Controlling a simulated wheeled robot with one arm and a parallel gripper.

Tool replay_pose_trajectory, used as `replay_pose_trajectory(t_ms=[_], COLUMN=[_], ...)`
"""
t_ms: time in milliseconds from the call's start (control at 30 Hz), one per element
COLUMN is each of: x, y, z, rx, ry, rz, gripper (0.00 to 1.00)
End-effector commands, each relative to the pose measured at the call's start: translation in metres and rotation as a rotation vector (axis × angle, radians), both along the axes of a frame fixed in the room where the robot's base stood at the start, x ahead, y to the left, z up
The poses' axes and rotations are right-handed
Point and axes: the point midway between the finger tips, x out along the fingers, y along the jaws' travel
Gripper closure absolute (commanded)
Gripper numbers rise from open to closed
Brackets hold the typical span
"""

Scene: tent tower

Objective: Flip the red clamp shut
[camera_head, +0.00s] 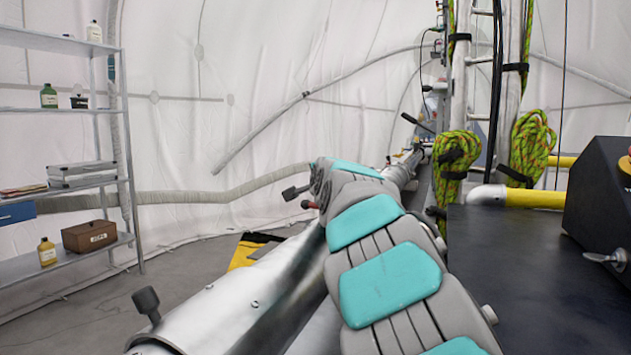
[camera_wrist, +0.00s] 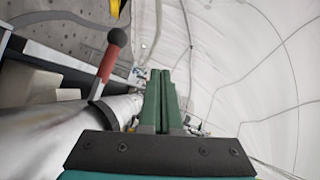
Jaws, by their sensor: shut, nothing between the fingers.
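In the wrist view, the red clamp (camera_wrist: 108,65) is a red lever with a round black knob. It stands up, slightly tilted, from a dark band around a silver pipe (camera_wrist: 50,140). My gripper (camera_wrist: 160,75) has green fingers pressed together with nothing between them. In the picture the fingers are to the right of the lever, apart from it. In the head view, my grey and teal arm lies along the large silver pipe (camera_head: 235,308) and hides my gripper. A small reddish piece (camera_head: 309,205) shows beside my arm; I cannot tell if it is the clamp lever.
A metal shelf (camera_head: 65,110) with bottles and boxes is at the left. Coiled green ropes (camera_head: 530,148) and a dark bench (camera_head: 515,270) are at the right.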

Motion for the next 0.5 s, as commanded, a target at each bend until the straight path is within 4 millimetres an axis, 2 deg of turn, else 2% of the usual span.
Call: replay_pose_trajectory(t_ms=[167, 300, 500], x=[-0.02, -0.041, -0.061], y=[-0.004, -0.009, -0.015], z=[-0.001, 0.005, 0.009], rx=[0.002, 0.0, 0.0], ry=[0.002, -0.002, -0.001], rz=[0.0, 0.002, 0.001], gripper=[1.0, 1.0, 1.0])
